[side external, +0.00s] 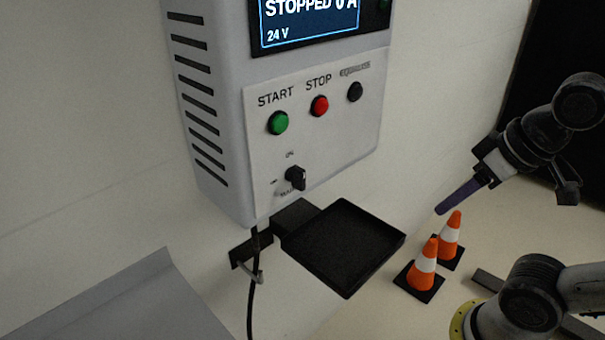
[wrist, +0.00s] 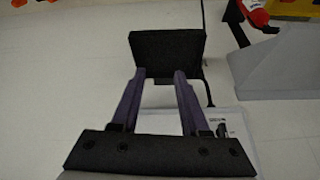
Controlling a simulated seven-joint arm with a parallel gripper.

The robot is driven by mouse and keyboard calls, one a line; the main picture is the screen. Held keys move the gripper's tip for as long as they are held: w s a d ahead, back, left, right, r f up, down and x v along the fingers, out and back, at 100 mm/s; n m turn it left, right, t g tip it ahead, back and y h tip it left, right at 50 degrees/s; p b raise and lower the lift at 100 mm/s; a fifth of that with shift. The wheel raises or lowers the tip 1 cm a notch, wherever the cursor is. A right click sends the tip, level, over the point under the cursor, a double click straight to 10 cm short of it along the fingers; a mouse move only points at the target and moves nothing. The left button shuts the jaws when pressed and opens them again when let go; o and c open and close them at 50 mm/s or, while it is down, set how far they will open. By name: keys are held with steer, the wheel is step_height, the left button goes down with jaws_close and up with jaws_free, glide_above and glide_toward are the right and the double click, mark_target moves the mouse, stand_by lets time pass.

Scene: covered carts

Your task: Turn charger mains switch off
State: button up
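The charger (side external: 330,125) is a pale box on the wall. Its screen (side external: 315,17) reads "STOPPED 0 A" and "24 V". The mains switch (side external: 295,177) is a black rotary knob low on its front panel. Small marks around the knob are too blurred to read surely. My gripper (side external: 440,210) is to the right of the charger, well apart from the knob, with purple fingers pointing down-left. In the wrist view my gripper (wrist: 160,74) has its two fingers apart with nothing between them. A pale panel with dark marks (wrist: 237,125) shows partly behind them, probably the charger.
A black tray (side external: 395,232) juts out below the charger; in the wrist view it lies beyond my fingertips (wrist: 165,35). A green START button (side external: 278,123), red STOP button (side external: 319,105) and black button (side external: 355,92) sit above the knob. Two orange cones (side external: 424,265) stand right.

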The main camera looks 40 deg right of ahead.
steer(key=w+a+r+m, duration=0.1)
steer(key=w+r, duration=0.5)
steer(key=r, duration=0.3)
step_height(320, 180, up, 6)
steer(key=n+g, duration=0.1)
steer(key=n, duration=0.2)
glide_above(301, 170)
steer(key=s, duration=0.5)
steer(key=x, duration=1.3)
steer(key=shift+w+f, duration=0.15)
jaws_close()
